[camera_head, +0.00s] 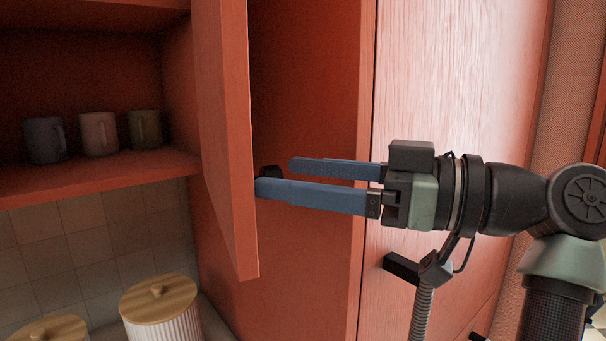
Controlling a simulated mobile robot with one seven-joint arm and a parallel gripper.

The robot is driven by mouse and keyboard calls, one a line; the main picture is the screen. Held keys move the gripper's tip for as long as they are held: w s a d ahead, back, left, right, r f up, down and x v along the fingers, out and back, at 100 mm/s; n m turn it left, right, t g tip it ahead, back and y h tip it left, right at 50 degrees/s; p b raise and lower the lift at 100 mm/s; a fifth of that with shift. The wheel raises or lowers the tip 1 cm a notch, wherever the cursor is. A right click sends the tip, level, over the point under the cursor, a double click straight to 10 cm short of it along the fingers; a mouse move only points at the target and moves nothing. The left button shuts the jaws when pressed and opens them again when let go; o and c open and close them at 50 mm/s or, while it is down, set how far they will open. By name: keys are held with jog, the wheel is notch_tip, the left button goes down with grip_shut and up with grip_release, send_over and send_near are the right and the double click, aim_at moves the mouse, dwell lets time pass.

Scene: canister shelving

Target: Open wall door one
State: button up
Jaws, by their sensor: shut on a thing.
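The wall door (228,130) is a red-orange panel, seen nearly edge-on, and stands swung out from the open wall cabinet at the left. A small black handle (270,172) shows by the door's right side, partly hidden by my fingers. My gripper (274,175) comes in from the right with two blue fingers, their tips at the handle. The fingers are shut on the handle, though the contact is partly hidden. The lower fingertip is close to the door's edge.
Several mugs, including a pink one (98,134), stand on the cabinet shelf (100,174). A ribbed canister with a wooden lid (158,298) and another lid (48,330) are below. A tall red cabinet front (455,80) stands close behind my gripper.

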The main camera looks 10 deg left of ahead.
jog(key=shift+w+f, duration=0.15)
jog(key=shift+f, duration=0.05)
jog(key=s+d+b, duration=0.2)
jog(key=d+b, duration=0.1)
jog(key=d, duration=1)
jog(key=shift+r, duration=0.15)
